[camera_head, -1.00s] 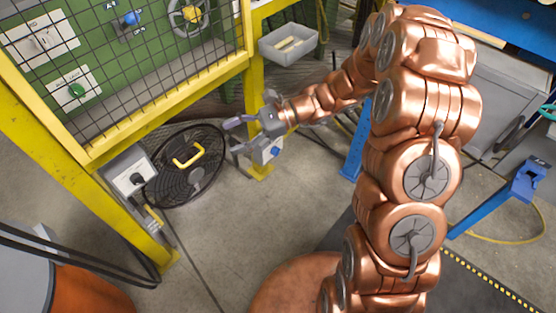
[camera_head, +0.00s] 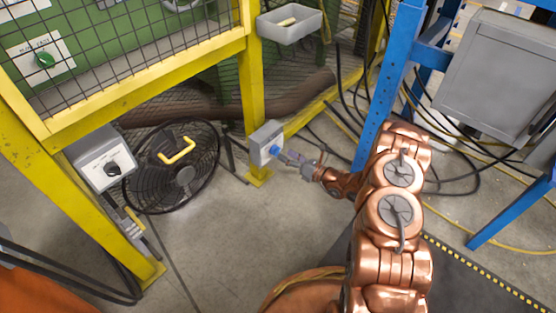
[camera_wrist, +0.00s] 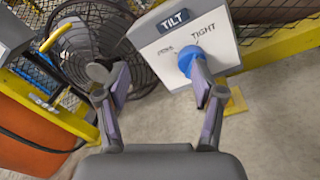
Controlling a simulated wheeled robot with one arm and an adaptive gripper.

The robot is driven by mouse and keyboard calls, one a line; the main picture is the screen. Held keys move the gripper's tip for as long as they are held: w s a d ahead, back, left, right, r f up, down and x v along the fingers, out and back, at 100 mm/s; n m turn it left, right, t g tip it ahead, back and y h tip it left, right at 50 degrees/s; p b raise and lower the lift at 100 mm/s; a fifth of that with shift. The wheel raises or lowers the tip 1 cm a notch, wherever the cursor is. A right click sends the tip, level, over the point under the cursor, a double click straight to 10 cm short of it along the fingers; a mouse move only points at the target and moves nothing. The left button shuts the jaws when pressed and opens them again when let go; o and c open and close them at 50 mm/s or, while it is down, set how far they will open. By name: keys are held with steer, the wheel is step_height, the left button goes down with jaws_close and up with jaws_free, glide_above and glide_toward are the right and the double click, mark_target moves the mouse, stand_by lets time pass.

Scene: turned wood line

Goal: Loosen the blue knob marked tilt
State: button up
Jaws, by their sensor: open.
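The blue knob (camera_head: 275,150) sits on the face of a light grey box on the yellow post. In the wrist view the blue knob (camera_wrist: 186,56) is under a dark TILT label, with the word TIGHT at its upper right and a smaller, blurred word at its upper left. My gripper (camera_head: 282,154) is open, its tips close to the knob. In the wrist view my gripper (camera_wrist: 160,74) has its right finger overlapping the knob and its left finger well left, over the fan. I cannot tell whether the right finger touches the knob.
A black fan (camera_head: 150,185) with a yellow handle stands left of the post. A grey box with a black knob (camera_head: 112,169) is farther left. A grey tray (camera_head: 290,34) hangs above. The floor in front is clear.

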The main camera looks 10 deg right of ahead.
mark_target(278, 151)
step_height(278, 151, down, 4)
steer(key=d+f+m+h, duration=0.1)
steer(key=d+m, duration=0.1)
steer(key=shift+t, duration=0.4)
steer(key=shift+d+r+b+x, duration=0.15)
steer(key=shift+b+x, duration=0.75)
steer(key=shift+x, duration=1)
steer(key=shift+d+r+b+x, duration=0.1)
steer(key=shift+b+x, duration=0.8)
steer(key=shift+x, duration=1.05)
steer(key=shift+w, duration=0.2)
steer(key=shift+c, duration=0.2)
steer(key=c, duration=1.1)
